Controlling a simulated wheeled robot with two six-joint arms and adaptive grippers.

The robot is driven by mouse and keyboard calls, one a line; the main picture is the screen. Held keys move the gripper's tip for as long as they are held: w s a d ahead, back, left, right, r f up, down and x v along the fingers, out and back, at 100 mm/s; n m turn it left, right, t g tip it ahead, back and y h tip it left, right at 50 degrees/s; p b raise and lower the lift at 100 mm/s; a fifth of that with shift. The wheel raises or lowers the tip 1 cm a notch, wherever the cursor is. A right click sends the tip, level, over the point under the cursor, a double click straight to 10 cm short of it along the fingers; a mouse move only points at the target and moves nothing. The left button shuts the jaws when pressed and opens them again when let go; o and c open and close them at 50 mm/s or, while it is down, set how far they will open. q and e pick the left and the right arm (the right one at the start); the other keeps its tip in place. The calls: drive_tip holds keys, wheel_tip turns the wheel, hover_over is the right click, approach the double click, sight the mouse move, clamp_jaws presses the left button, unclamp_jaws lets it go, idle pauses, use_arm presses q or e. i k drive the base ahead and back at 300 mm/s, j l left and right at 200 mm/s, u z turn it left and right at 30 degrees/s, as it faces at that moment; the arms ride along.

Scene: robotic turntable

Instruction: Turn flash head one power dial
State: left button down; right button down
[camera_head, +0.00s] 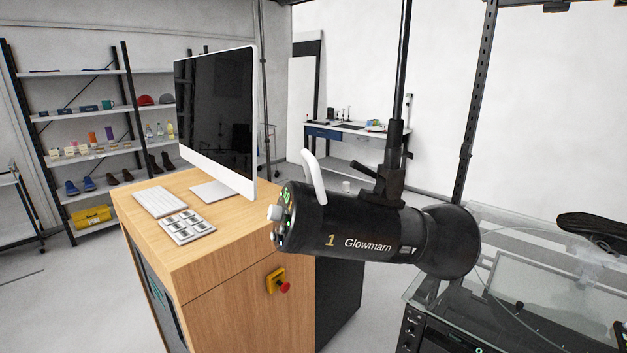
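Flash head one (345,232) is a black cylinder marked "1 Glowmarn" in the middle of the view. It hangs from a black vertical pole, with its wide flared end to the right. Its control end faces left and is seen at a steep angle. A pale round knob (274,212), which looks like the power dial, sticks out there beside small green-lit marks. The dial's setting cannot be read. A white curved handle (314,177) rises from the far side of the head. Neither of my grippers is in view.
A wooden desk (235,261) with a monitor (216,115), keyboard (160,202) and button pad (182,227) stands left of the flash head. A red stop button (283,287) is on its front. A glass-topped turntable (520,280) lies at right. Open floor shows at lower left.

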sight(274, 213)
drive_tip(key=z, duration=1.8)
drive_tip(key=j+u, duration=0.35)
drive_tip(key=j, duration=0.15)
drive_tip(key=j+u, duration=0.35)
drive_tip(key=j, duration=0.15)
drive_tip(key=j+u, duration=0.35)
drive_tip(key=j, duration=0.2)
